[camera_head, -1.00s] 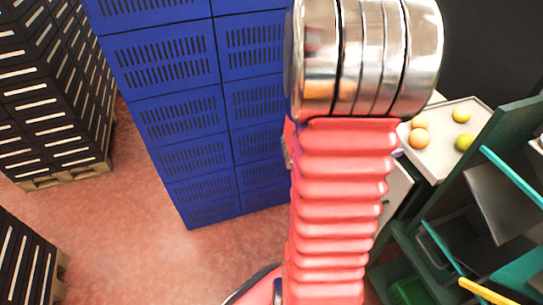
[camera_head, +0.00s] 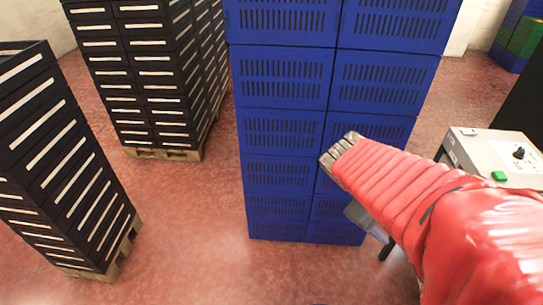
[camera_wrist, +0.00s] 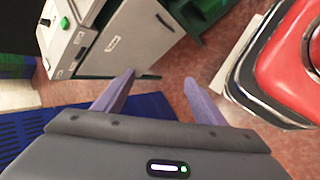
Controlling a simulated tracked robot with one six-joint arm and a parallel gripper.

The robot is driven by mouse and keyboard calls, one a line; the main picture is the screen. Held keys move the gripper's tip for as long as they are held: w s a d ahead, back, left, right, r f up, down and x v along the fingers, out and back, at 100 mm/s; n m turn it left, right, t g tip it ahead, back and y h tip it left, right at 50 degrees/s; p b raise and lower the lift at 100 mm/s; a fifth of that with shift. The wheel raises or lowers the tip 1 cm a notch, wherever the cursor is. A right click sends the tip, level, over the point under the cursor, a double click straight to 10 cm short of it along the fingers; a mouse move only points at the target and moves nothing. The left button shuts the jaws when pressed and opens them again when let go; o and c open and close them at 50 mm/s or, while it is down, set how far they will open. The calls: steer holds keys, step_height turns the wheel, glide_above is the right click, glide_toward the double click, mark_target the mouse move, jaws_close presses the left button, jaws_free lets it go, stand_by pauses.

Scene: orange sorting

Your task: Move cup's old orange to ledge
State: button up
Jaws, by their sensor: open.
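My gripper (camera_wrist: 158,92) is open in the wrist view, its two purple-grey fingers apart with nothing between them. It points over the red floor between a grey machine cabinet and a red rounded body. In the head view my red-sleeved arm reaches in from the right, and the gripper itself is mostly hidden behind it. No cup, orange or ledge shows in either view now.
Blue slatted crates (camera_head: 285,130) stand stacked ahead of my arm. Black crates (camera_head: 60,165) stand on pallets at the left. A grey machine cabinet (camera_head: 495,153) with a green button is at the right; it also shows in the wrist view (camera_wrist: 122,38). Red floor is clear between the stacks.

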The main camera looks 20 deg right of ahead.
steer(key=w+a+r+m+t+y, duration=0.1)
steer(key=w+a+r+t+y, duration=0.1)
steer(key=a, duration=0.5)
steer(key=w+a+r+m+t+y, duration=0.1)
steer(key=a+r+t+y, duration=0.1)
steer(key=a, duration=0.6)
steer(key=w+a+r+m+t+y, duration=0.1)
steer(key=w+a+r+t+y, duration=0.1)
steer(key=a, duration=0.5)
steer(key=shift+w+a+r+t+y, duration=0.15)
steer(key=shift+w+a+t+y, duration=0.15)
steer(key=shift+w+t+y, duration=0.15)
steer(key=shift+s, duration=0.1)
steer(key=shift+c, duration=1.3)
steer(key=shift+c, duration=0.2)
